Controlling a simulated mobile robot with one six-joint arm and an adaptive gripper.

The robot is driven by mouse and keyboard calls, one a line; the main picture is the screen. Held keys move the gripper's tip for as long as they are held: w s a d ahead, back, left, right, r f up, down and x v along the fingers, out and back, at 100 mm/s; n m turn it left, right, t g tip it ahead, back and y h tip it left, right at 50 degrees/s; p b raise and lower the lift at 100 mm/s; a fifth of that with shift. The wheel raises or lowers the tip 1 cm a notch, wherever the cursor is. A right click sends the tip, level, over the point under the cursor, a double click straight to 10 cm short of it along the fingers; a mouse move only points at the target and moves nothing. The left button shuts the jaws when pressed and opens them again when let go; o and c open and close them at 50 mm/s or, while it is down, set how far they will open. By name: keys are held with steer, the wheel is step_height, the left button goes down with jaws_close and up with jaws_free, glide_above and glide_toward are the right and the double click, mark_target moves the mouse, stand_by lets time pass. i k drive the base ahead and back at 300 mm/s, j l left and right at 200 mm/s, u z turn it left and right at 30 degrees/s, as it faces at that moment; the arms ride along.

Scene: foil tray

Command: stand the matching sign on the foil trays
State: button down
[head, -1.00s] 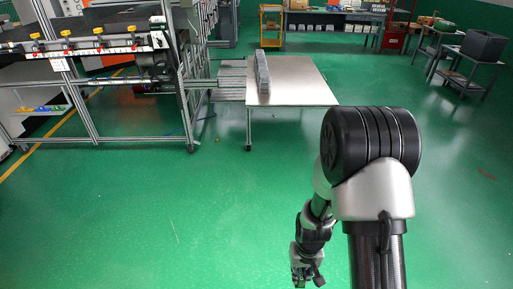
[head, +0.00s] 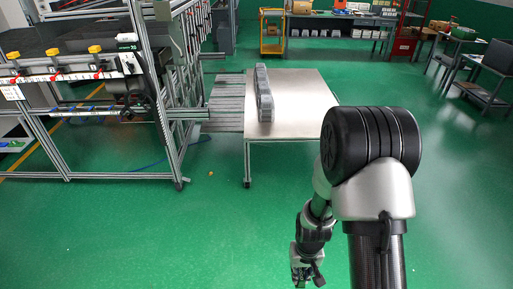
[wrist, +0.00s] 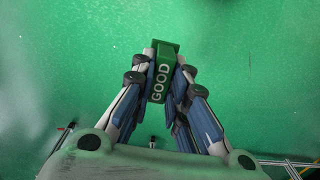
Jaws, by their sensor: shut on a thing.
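In the wrist view my gripper (wrist: 160,95) is shut on a green sign (wrist: 165,50) with the white word "GOOD" on it. The fingers press on both sides of the sign, and part of it is hidden between them. In the head view my gripper (head: 307,275) hangs low at the bottom centre, over the floor and well short of the table; the sign cannot be made out there. A row of grey foil trays (head: 264,95) stands on the left part of a pale table (head: 300,105).
A metal-framed machine (head: 95,75) stands to the left, with a slatted conveyor (head: 226,103) meeting the table's left side. Green floor (head: 130,235) lies open in front of the table. A workbench (head: 335,20), a yellow cart (head: 272,35) and dark side tables (head: 475,90) are farther back.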

mark_target(267, 98)
steer(key=i+z, duration=0.25)
steer(key=i, duration=0.6)
steer(key=i+j+z, duration=0.25)
steer(key=i, duration=0.65)
steer(key=i+u, duration=0.2)
steer(key=i, duration=0.25)
steer(key=i+l+u, duration=0.1)
steer(key=i+u, duration=0.15)
steer(key=i, duration=0.15)
steer(key=i+l+u, duration=0.2)
steer(key=i, duration=0.25)
steer(key=i+l+u, duration=0.2)
steer(key=i, duration=0.2)
steer(key=i+l+u, duration=0.2)
steer(key=i+u, duration=0.2)
steer(key=i+l+u, duration=0.4)
steer(key=i, duration=0.2)
